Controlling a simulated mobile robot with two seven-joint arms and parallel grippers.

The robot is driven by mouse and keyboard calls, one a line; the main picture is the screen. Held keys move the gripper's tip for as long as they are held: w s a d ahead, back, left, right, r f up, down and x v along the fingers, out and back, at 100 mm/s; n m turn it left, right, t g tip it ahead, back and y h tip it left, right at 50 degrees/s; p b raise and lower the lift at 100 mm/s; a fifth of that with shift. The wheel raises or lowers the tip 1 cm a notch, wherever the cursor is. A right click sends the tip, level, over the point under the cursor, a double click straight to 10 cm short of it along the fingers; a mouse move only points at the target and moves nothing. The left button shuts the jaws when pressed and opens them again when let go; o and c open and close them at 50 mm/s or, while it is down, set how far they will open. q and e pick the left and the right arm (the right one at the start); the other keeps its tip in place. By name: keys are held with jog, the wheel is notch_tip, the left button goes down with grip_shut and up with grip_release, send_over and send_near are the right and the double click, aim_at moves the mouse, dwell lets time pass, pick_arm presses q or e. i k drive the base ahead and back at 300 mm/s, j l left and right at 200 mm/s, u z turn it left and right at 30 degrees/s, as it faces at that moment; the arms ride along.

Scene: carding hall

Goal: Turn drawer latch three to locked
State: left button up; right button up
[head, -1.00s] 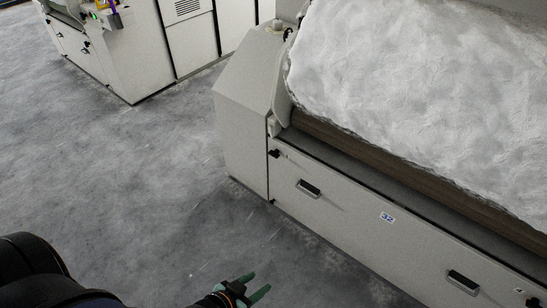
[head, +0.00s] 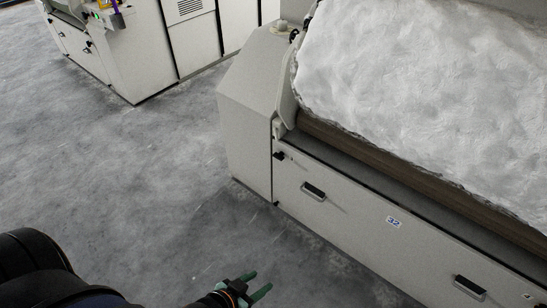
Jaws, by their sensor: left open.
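A long pale drawer front (head: 355,222) runs along the foot of the machine at the right. It has a dark recessed handle (head: 314,191) near its left end and another handle (head: 470,287) near the right. A small black latch (head: 279,155) sits at its upper left corner; its turn position is too small to tell. My left gripper (head: 261,281), with green fingers, is open and empty at the bottom, over the floor, apart from the drawer. My right gripper is not in view.
A white-blue label (head: 393,222), seemingly reading 32, is on the drawer front. White fibre (head: 420,100) lies piled on the machine above. Another pale machine (head: 150,50) stands at the upper left. The grey floor (head: 130,170) between is clear.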

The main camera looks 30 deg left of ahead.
aim_at(279, 156)
jog(key=i+j, duration=0.15)
jog(key=j, duration=0.4)
jog(key=i+j+z, duration=0.15)
jog(key=j, duration=0.45)
jog(key=i+j, duration=0.15)
jog(key=j, duration=0.45)
jog(key=i+j+z, duration=0.15)
jog(key=j, duration=0.45)
jog(key=i+j, duration=0.1)
jog(key=j, duration=0.5)
jog(key=i+j+z, duration=0.15)
jog(key=j, duration=0.45)
